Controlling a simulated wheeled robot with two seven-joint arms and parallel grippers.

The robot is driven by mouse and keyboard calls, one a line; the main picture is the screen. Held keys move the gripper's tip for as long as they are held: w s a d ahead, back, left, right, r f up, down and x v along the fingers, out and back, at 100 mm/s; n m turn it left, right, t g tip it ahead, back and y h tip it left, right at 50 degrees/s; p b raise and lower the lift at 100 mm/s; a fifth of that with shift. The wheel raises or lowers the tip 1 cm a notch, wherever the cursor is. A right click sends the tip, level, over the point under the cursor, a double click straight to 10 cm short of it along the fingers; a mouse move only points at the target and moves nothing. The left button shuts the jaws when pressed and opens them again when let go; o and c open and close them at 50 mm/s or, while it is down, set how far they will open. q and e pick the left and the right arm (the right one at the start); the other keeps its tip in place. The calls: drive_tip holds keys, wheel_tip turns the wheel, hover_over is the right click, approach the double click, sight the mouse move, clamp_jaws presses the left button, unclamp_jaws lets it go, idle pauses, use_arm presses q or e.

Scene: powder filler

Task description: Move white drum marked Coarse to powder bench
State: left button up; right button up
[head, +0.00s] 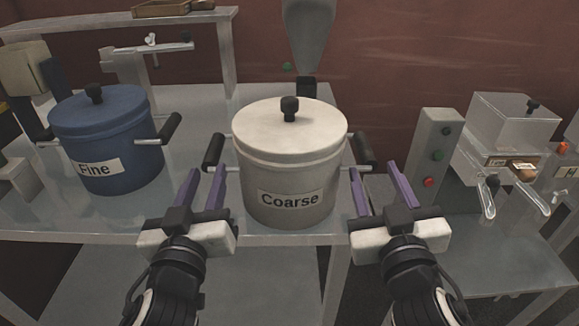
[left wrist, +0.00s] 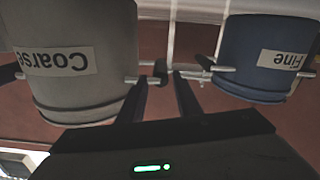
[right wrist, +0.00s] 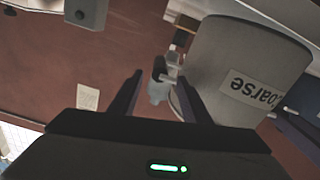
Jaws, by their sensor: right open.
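The white drum marked Coarse (head: 290,172) stands upright on the metal table, with a lid, a black knob and a black handle on each side. It also shows upside down in the left wrist view (left wrist: 85,82) and the right wrist view (right wrist: 245,65). My left gripper (head: 206,188) is open at the drum's left handle (head: 213,152). My right gripper (head: 374,186) is open at its right handle (head: 363,150). In each wrist view a handle shows between or just beyond the spread fingers, and neither gripper appears shut on it. The powder bench cannot be identified for certain.
A blue drum marked Fine (head: 105,145) stands to the left on the same table (head: 200,215), its right handle near my left gripper. A grey control box (head: 437,150) and a lower bench (head: 500,255) with a dispenser (head: 510,130) stand at the right. A shelf is behind.

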sight(214, 143)
use_arm(q)
drive_tip(key=w, duration=0.9)
drive_tip(key=shift+a, duration=0.15)
use_arm(e)
drive_tip(key=w, duration=0.9)
drive_tip(key=shift+a, duration=0.1)
use_arm(q)
drive_tip(key=c, duration=0.7)
use_arm(e)
drive_tip(key=c, duration=0.6)
use_arm(q)
clamp_jaws()
use_arm(e)
clamp_jaws()
use_arm(q)
drive_tip(key=shift+w+r, duration=0.1)
drive_tip(key=shift+r, duration=0.3)
use_arm(e)
drive_tip(key=shift+w+r, duration=0.1)
drive_tip(key=shift+r, duration=0.35)
